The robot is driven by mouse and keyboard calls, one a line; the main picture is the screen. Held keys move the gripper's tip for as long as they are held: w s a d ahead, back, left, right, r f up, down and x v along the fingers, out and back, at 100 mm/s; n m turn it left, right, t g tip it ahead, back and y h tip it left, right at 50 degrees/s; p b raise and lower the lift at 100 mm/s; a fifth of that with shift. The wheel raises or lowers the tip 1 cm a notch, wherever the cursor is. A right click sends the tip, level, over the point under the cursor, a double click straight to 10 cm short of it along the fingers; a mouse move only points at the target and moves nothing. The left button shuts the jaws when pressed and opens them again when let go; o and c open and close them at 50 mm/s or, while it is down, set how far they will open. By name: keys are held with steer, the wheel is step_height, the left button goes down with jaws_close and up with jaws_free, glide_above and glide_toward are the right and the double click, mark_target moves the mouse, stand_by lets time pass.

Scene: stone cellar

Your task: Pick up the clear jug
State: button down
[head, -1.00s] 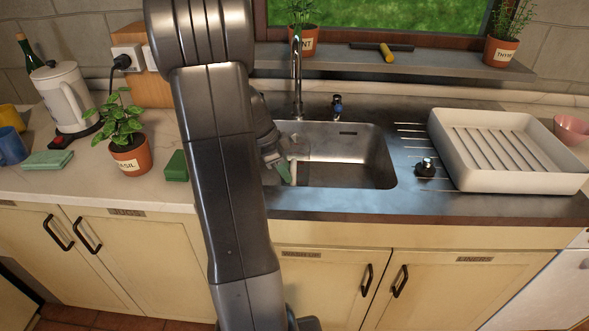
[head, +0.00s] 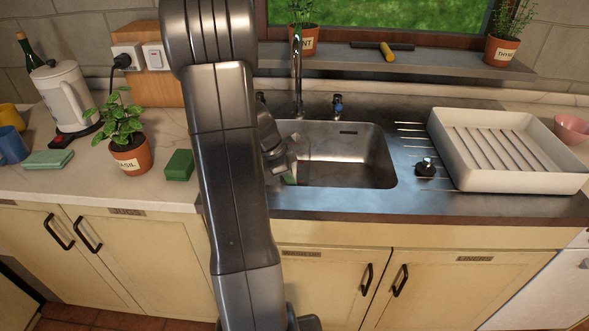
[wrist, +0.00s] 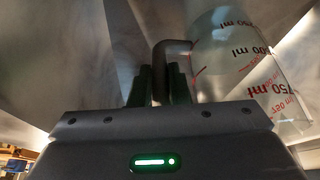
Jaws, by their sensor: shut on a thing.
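The clear jug (wrist: 232,62) fills the upper right of the wrist view. It is see-through, with red lines and dark ml markings, and looks tilted there. My gripper (wrist: 160,88) is shut on its dark grey handle, with green-edged fingers on either side. In the head view my gripper (head: 288,172) is at the left end of the sink, mostly behind my arm. The jug is too faint to make out clearly in the head view.
The steel sink (head: 350,160) has a tap (head: 297,75) at its back. A white dish rack (head: 510,150) stands to the right. On the left counter are a green sponge (head: 179,165), a basil pot (head: 131,157) and a white kettle (head: 65,97).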

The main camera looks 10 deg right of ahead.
step_height(320, 180, up, 10)
steer(key=shift+r, duration=0.1)
stand_by(0.4)
stand_by(0.4)
